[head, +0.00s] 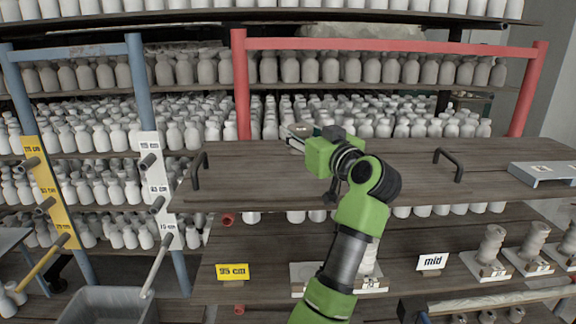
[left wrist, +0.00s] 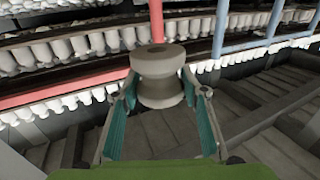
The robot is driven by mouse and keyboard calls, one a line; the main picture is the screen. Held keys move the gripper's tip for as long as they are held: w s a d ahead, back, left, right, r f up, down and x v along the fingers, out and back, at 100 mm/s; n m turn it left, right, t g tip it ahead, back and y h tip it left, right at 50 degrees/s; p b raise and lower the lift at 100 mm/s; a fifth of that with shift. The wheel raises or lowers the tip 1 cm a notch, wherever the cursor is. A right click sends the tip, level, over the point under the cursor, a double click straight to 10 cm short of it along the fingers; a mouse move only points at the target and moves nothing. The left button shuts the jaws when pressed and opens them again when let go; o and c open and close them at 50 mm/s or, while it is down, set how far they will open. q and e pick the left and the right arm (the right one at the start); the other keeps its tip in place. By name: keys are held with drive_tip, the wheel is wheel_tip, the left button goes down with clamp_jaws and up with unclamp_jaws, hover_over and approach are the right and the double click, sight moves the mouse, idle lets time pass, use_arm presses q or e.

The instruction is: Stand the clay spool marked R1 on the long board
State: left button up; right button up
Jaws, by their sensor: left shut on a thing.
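My left gripper (head: 302,140) is over the long board in the head view, its arm rising from the bottom middle. In the left wrist view its two fingers are shut on a grey-beige clay spool (left wrist: 158,72) with a wide top, narrow waist and a small hole. No R1 mark is readable on it. In the head view the spool is mostly hidden by the gripper. The long board (head: 245,182) is a dark wooden plank with a black handle near each end; its bare top lies below the gripper. I cannot tell whether the spool touches it. My right gripper is not in view.
Several clay spools (head: 493,243) stand on white tiles on the lower shelf at right, beside a "mid" label (head: 432,262). Black handles (head: 197,172) rise from the board. Red posts (head: 241,85) and shelves of white bottles stand behind. A grey bin (head: 108,305) is lower left.

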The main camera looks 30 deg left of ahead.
use_arm(q)
drive_tip(key=a+f+p, duration=0.1)
drive_tip(key=a+f, duration=0.1)
drive_tip(key=a, duration=0.1)
drive_tip(key=a+f+p, duration=0.1)
drive_tip(key=a+f, duration=0.1)
drive_tip(key=a, duration=0.1)
drive_tip(key=w+a+f+p, duration=0.1)
drive_tip(key=a+f, duration=0.1)
drive_tip(key=a, duration=0.2)
drive_tip(key=shift+f, duration=0.35)
drive_tip(key=shift+a+f+p, duration=0.2)
drive_tip(key=shift+f+p, duration=0.15)
drive_tip(key=shift+f, duration=0.15)
drive_tip(key=f, duration=0.1)
drive_tip(key=f+p, duration=0.1)
drive_tip(key=f, duration=0.1)
drive_tip(key=shift+a+p, duration=0.3)
drive_tip(key=shift+a, duration=0.05)
drive_tip(key=shift+f, duration=0.4)
drive_tip(key=shift+d, duration=0.1)
drive_tip(key=o, duration=1.3)
drive_tip(key=shift+f, duration=0.15)
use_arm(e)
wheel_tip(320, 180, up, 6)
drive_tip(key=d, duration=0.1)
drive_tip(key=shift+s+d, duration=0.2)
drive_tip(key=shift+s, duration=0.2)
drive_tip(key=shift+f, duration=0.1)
